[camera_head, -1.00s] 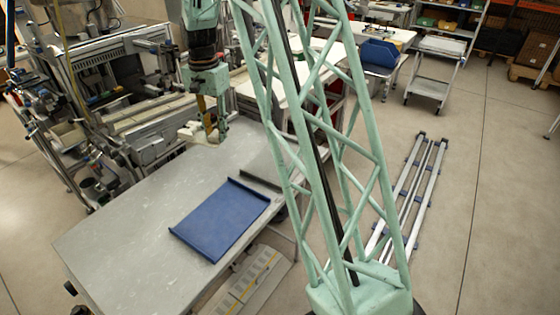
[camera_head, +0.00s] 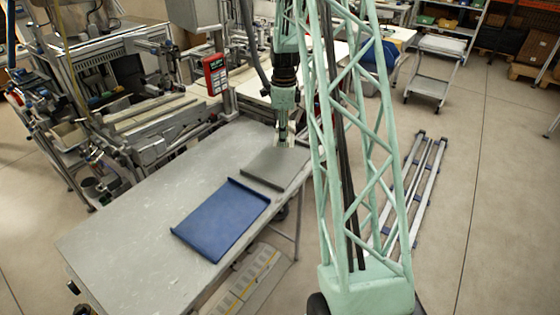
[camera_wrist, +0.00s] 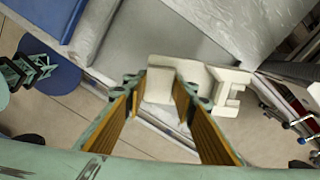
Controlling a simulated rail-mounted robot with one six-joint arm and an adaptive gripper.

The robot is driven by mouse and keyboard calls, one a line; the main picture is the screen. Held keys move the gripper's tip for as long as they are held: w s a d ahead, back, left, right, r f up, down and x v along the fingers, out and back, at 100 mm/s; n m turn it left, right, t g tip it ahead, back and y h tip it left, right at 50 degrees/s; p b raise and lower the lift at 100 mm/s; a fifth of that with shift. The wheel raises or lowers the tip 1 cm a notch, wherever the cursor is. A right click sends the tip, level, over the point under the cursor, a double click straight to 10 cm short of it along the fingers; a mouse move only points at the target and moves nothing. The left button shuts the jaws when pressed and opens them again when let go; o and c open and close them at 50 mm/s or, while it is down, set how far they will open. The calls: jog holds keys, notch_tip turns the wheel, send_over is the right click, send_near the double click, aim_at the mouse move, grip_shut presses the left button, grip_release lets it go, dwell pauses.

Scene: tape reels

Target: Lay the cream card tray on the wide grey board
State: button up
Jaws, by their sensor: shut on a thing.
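The cream card tray (camera_wrist: 208,77) is a pale, notched piece. In the wrist view it sits between the fingertips of my gripper (camera_wrist: 160,92), which is shut on it. In the head view my gripper (camera_head: 284,143) is over the far right end of the table, above the far part of the wide grey board (camera_head: 270,171), and mostly hides the tray. The board lies flat and bare on its near side; it also shows in the wrist view (camera_wrist: 165,38). I cannot tell whether the tray touches the board.
A blue tray (camera_head: 220,219) lies on the grey table (camera_head: 140,235), just nearer than the board. My green lattice column stands right of the table. A red-framed panel (camera_head: 216,74) stands behind it. The left part of the table is clear.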

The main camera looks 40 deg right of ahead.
jog(key=s+d+f+m, duration=0.1)
jog(key=s+d+m, duration=0.1)
jog(key=s+d+f+m, duration=0.1)
jog(key=s+d+m, duration=0.1)
jog(key=d, duration=0.1)
jog(key=s+d+f+m, duration=0.1)
jog(key=s+d+f, duration=0.1)
jog(key=d, duration=0.1)
jog(key=shift+d+m, duration=0.25)
jog(key=shift+m, duration=0.15)
send_over(272, 168)
jog(key=d, duration=0.1)
jog(key=shift+s+d+f, duration=0.15)
jog(key=shift+s+f, duration=0.1)
jog(key=shift+f, duration=0.45)
jog(key=shift+w+a+f, duration=0.1)
jog(key=shift+w+a, duration=0.2)
jog(key=shift+a, duration=0.4)
jog(key=shift+d+f, duration=0.1)
jog(key=shift+f, duration=1.65)
jog(key=shift+f, duration=0.1)
jog(key=o, duration=0.9)
